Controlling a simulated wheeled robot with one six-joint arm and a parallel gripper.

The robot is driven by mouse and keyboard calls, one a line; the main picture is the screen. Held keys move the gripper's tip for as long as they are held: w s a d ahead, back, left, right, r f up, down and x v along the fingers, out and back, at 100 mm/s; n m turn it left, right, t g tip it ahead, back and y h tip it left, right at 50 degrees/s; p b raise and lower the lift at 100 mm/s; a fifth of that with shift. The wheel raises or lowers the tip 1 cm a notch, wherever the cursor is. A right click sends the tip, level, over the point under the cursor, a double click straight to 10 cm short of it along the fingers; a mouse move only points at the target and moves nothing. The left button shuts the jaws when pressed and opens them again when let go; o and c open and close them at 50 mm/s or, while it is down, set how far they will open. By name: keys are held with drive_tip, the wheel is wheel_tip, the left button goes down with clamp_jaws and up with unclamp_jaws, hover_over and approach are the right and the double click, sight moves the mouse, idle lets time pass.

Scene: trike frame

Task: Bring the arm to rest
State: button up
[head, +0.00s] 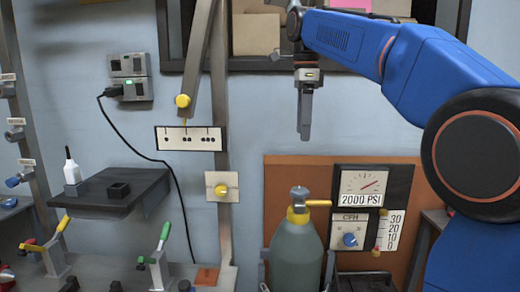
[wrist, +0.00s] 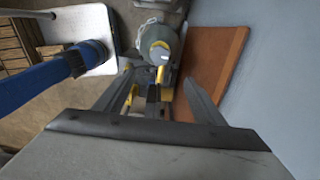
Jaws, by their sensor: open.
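My gripper (head: 304,112) hangs pointing down from the blue arm, in front of the wall at the upper middle right of the head view. It is above the grey-green gas cylinder (head: 297,258) and apart from it. In the wrist view my gripper (wrist: 165,85) has its two fingers spread with nothing held between them. The cylinder's top (wrist: 158,45) with its yellow valve handle shows beyond the fingertips.
A gauge panel (head: 372,186) stands right of the cylinder on an orange-brown board (head: 285,180). A dark shelf (head: 122,200) with a white bottle (head: 72,172) is at left. A cubby of boxes (head: 256,34) is behind my gripper. Clamps with green and yellow handles stand lower left.

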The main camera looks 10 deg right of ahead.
drive_tip(key=s+d+f+n+t, duration=0.2)
drive_tip(key=s+d+f+n, duration=0.1)
drive_tip(key=s+f+n, duration=0.7)
drive_tip(key=s+d+f+n+t, duration=0.2)
drive_tip(key=s+d+f+n, duration=0.2)
drive_tip(key=s+f+n, duration=0.6)
drive_tip(key=s+f, duration=0.4)
drive_tip(key=f, duration=0.3)
drive_tip(key=s+f, duration=0.5)
drive_tip(key=f, duration=0.3)
drive_tip(key=shift+f+t, duration=0.2)
drive_tip(key=shift+t, duration=0.2)
